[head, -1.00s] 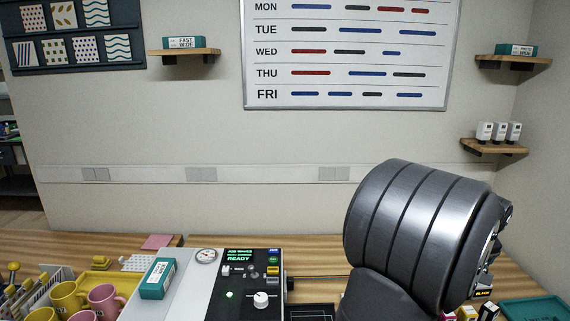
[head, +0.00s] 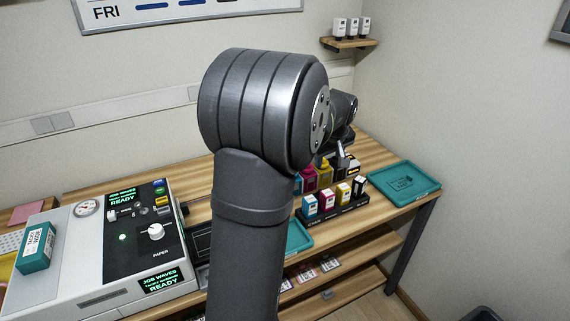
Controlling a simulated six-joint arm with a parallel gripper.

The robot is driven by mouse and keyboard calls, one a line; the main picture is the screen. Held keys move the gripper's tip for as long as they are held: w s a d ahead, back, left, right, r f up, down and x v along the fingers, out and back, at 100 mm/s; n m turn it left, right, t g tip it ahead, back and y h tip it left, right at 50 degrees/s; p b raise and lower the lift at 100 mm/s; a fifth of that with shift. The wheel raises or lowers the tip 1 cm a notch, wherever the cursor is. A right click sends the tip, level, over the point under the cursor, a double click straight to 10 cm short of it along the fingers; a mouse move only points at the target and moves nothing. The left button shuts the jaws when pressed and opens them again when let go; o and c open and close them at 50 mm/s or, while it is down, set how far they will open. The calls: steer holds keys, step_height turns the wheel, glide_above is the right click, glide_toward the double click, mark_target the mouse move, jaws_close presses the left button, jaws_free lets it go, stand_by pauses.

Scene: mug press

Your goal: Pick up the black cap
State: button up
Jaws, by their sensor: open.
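My gripper (head: 341,150) shows small at the far end of my arm, partly hidden behind my own large arm joint. It hangs over the ink bottles at the back of the table. A magenta bottle (head: 309,180) and a yellow bottle (head: 325,174) stand below and left of it. I cannot make out the black cap as a separate thing, nor whether the fingers touch anything. The jaws look empty, though small.
A black rack (head: 336,222) holds cyan, magenta, yellow and black ink boxes in front of the bottles. A teal tray (head: 404,184) lies at the right table end, and another (head: 298,236) partly shows behind my arm. A printing machine (head: 85,285) stands left.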

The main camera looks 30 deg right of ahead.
steer(key=w+d+f+m, duration=0.1)
steer(key=w+f+m, duration=0.1)
steer(key=f, duration=0.3)
steer(key=w+d+f+m+g, duration=0.1)
steer(key=w+f+m, duration=0.2)
steer(key=f, duration=0.2)
steer(key=w+d+f+m, duration=0.1)
steer(key=w+f+m, duration=0.1)
steer(key=f, duration=0.3)
steer(key=shift+w+d+f+m+g, duration=0.4)
steer(key=shift+m, duration=0.4)
steer(key=x, duration=0.5)
steer(key=shift+s+d+f, duration=0.1)
steer(key=c, duration=1.1)
steer(key=shift+o, duration=0.2)
